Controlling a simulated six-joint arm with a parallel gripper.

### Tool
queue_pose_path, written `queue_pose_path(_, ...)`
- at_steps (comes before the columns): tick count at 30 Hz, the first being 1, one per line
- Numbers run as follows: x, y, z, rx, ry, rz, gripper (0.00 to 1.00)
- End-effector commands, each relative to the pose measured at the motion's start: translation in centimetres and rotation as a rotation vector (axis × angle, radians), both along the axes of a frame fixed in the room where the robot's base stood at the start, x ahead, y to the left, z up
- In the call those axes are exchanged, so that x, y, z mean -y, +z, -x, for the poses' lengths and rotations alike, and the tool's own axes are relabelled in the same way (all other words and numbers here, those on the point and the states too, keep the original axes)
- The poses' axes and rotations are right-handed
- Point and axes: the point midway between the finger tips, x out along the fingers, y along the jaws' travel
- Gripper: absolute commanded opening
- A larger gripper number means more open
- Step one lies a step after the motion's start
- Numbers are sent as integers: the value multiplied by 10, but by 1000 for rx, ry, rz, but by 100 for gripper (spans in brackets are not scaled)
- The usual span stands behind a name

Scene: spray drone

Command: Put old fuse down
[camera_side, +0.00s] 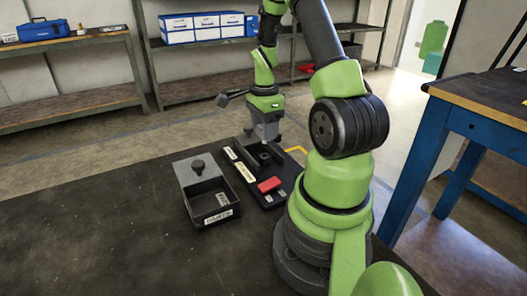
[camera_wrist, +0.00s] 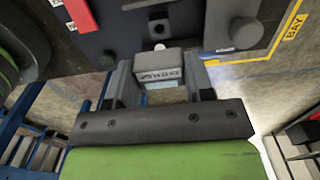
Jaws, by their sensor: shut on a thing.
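My gripper (camera_side: 266,132) points down over the far part of a dark board (camera_side: 233,172) on the table in the side view. In the wrist view my gripper (camera_wrist: 160,72) is shut on a small grey fuse block (camera_wrist: 157,60) with a printed label on its face. The block sits between both fingers, next to the dark board surface (camera_wrist: 105,42). I cannot tell whether it touches the board.
A red block (camera_side: 270,184) lies on the near part of the board. A round dark post (camera_side: 265,158) stands close to my gripper. Yellow floor-style marking with the word BAY (camera_wrist: 291,27) borders the board. The table's front left is clear.

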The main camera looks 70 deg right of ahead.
Motion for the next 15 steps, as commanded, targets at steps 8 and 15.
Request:
queue_pose_path(8, -2, 1, -2, 0, 12, 0, 10)
queue_pose_path(15, -51, 13, -38, 1, 236, 1, 10)
